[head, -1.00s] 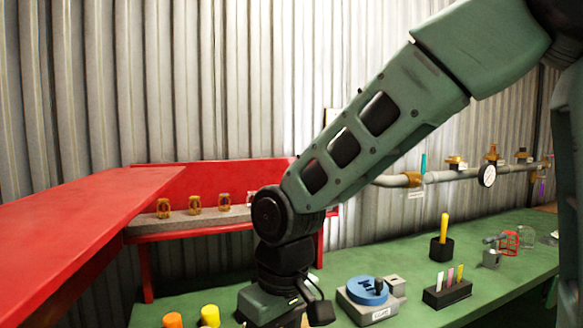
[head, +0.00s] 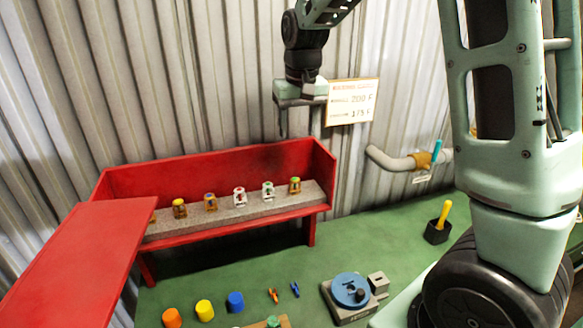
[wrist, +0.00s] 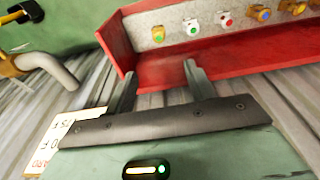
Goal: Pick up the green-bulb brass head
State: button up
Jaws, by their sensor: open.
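The green-bulb brass head (head: 295,186) stands upright at the right end of a row on a grey strip in the red rack. In the wrist view the green-bulb brass head (wrist: 158,34) is at the near left end of the row, beyond the fingertips. A green-bulb white head (head: 268,191) stands beside it. My gripper (head: 300,125) is open and empty, pointing down above the rack's right end, apart from every head. Both fingers of my gripper (wrist: 159,70) show in the wrist view.
A red-bulb white head (head: 239,197), a blue-bulb brass head (head: 210,202) and a yellow-bulb brass head (head: 179,208) fill the row. The red rack's (head: 220,165) back wall and right end wall rise around them. A sign (head: 352,101) hangs behind my gripper.

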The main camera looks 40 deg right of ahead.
jog(key=p, duration=0.3)
send_near(295, 179)
jog(key=f, duration=0.2)
jog(key=w+f, duration=0.1)
jog(key=f, duration=0.2)
jog(key=shift+w+d+f, duration=0.1)
jog(key=shift+w+d, duration=0.1)
jog(key=shift+w, duration=0.05)
jog(key=shift+w+f+p, duration=0.1)
jog(key=shift+f+p, duration=1.1)
jog(key=shift+f, duration=1.5)
jog(key=c, duration=1.2)
